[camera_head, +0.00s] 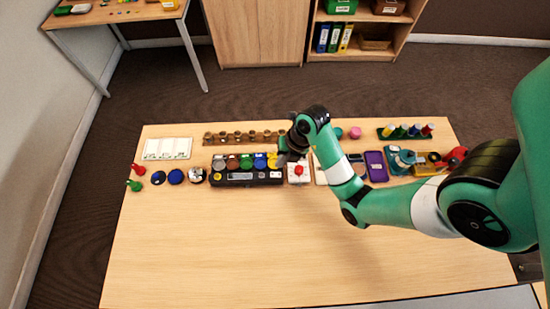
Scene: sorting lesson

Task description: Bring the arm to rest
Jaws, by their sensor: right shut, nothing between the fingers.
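My right arm comes in from the right side in green and white and reaches over the table (230,265). Its dark right gripper (284,158) is at the far end, above the right end of a dark tray (235,180) with several coloured round pieces. The gripper looks small and partly hidden behind the wrist; it is shut and holds nothing visible. My left gripper is not in view.
A wooden rack (243,137) stands behind the tray. Right of the gripper are a white box with a red knob (298,172), a purple frame (376,166) and a teal item (400,160). The table's front half is clear.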

